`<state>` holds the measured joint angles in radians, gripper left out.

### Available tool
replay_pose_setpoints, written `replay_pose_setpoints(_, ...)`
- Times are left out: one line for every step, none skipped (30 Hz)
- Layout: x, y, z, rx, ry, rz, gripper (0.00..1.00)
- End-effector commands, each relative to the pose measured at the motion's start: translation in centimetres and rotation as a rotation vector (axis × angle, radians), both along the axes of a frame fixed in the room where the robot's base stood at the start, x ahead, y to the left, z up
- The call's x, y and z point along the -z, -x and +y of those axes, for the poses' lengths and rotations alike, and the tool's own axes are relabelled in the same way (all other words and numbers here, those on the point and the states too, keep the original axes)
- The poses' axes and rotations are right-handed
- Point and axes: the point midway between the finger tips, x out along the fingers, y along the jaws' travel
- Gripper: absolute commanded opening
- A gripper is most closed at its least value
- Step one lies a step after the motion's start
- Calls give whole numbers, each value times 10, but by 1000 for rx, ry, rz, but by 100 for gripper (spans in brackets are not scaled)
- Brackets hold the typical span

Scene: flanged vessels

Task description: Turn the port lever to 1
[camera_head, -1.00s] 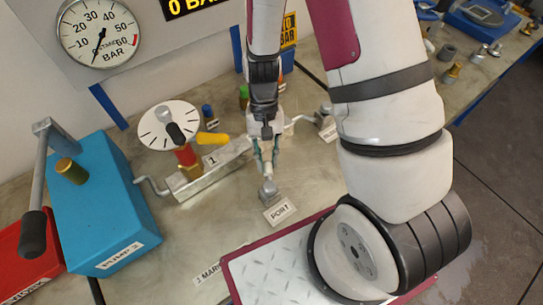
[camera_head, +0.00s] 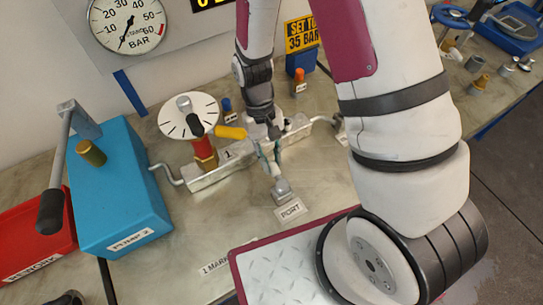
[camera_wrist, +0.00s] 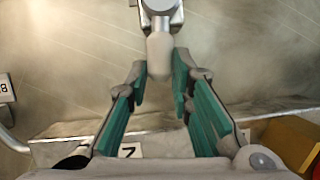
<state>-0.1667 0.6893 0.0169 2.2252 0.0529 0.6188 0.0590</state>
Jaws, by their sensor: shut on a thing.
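The port lever is a short grey handle on a small grey block (camera_head: 283,188) behind the PORT label (camera_head: 290,210). In the wrist view the lever's pale rounded handle (camera_wrist: 160,54) lies between my fingertips, with its block at the top edge. My gripper (camera_head: 271,163) is shut on this handle; its green-padded fingers also show in the wrist view (camera_wrist: 160,85). A plate marked 1 (camera_head: 228,154) sits on the metal manifold (camera_head: 212,175) to the left of the lever. Part of the manifold is hidden behind my gripper.
A blue pump box (camera_head: 120,190) and a red bin (camera_head: 32,235) are at the left. A plate-topped tray (camera_head: 275,262) lies in front. Bare bench lies between pump and label.

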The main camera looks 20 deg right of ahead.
Motion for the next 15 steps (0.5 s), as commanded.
replay_pose_setpoints(0, -1, 0, -1, -1, -2, 0)
replay_pose_setpoints(0, -1, 0, -1, -1, -2, 0)
replay_pose_setpoints(0, -1, 0, -1, -1, -2, 0)
replay_pose_setpoints(0, -1, 0, -1, -1, -2, 0)
replay_pose_setpoints(0, -1, 0, 0, -1, -2, 0)
replay_pose_setpoints(-1, -1, 0, 0, -1, -2, 23)
replay_pose_setpoints(-1, -1, 0, 0, -1, -2, 30)
replay_pose_setpoints(0, -1, 0, 0, -1, -2, 36)
replay_pose_setpoints(0, -1, 0, 0, -1, -2, 41)
replay_pose_setpoints(0, -1, 0, 1, -1, -2, 41)
replay_pose_setpoints(0, -1, 0, 1, -1, -2, 41)
replay_pose_setpoints(0, -1, 0, 1, -1, -2, 41)
replay_pose_setpoints(0, -1, 0, 1, -1, -1, 41)
replay_pose_setpoints(0, -1, 0, 1, -1, -1, 41)
replay_pose_setpoints(0, 0, 0, 1, -1, -1, 41)
